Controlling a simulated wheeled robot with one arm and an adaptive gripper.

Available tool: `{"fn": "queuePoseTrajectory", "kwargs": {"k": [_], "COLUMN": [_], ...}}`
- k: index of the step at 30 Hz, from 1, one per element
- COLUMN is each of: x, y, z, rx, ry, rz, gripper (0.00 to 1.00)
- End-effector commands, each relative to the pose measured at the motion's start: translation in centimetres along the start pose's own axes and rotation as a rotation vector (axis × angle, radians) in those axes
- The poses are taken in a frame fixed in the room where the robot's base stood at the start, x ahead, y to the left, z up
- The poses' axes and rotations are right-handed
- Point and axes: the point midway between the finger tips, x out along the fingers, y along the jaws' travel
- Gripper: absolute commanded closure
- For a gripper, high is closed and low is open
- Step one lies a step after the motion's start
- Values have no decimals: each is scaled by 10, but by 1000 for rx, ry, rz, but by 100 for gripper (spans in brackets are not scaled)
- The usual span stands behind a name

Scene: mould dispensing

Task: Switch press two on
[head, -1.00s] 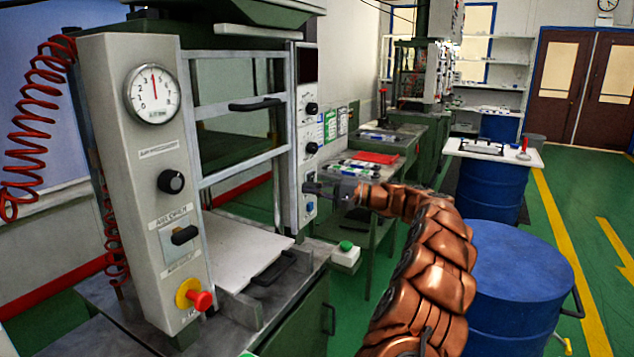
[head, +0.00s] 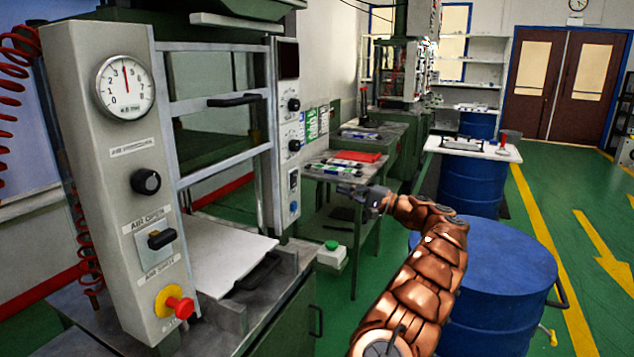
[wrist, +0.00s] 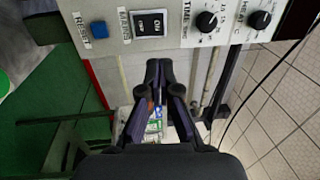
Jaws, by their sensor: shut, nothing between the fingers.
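The near press has a control panel (head: 287,130) on its right column, with a power switch (head: 293,180) low on it. In the wrist view the fingers (wrist: 160,68) are shut and empty, pointing toward the panel below the switch in the picture.
A blue drum (head: 490,262) stands right of my arm. A bench with a red item (head: 358,156) lies behind my gripper, and another press (head: 408,60) stands farther back.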

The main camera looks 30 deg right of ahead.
Motion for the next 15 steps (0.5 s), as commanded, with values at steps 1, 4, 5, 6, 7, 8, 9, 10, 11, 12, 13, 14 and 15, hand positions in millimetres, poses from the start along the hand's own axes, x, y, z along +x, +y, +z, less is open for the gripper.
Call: {"fn": "queuePoseTrajectory", "kwargs": {"k": [1,4,5,6,7,8,9,10,11,12,13,14,15], "x": [4,16,21,28,34,40,46,51,56,63,69,74,81], "y": [0,-1,-1,-1,-2,-1,-1,-1,-1,-1,-1,0,0], "z": [0,0,1,1,2,2,2,2,1,1,1,1,1], "rx": [0,0,0,0,0,0,0,0,0,0,0,0,0], "ry": [-1,-2,-3,-4,-5,-6,-6,-5,-4,-3,-3,-3,-2], "rz": [1,1,1,1,1,1,2,1,1,2,2,3,3], "gripper": [100,100,100,100,100,100,100,100,100,100,100,100,100]}}
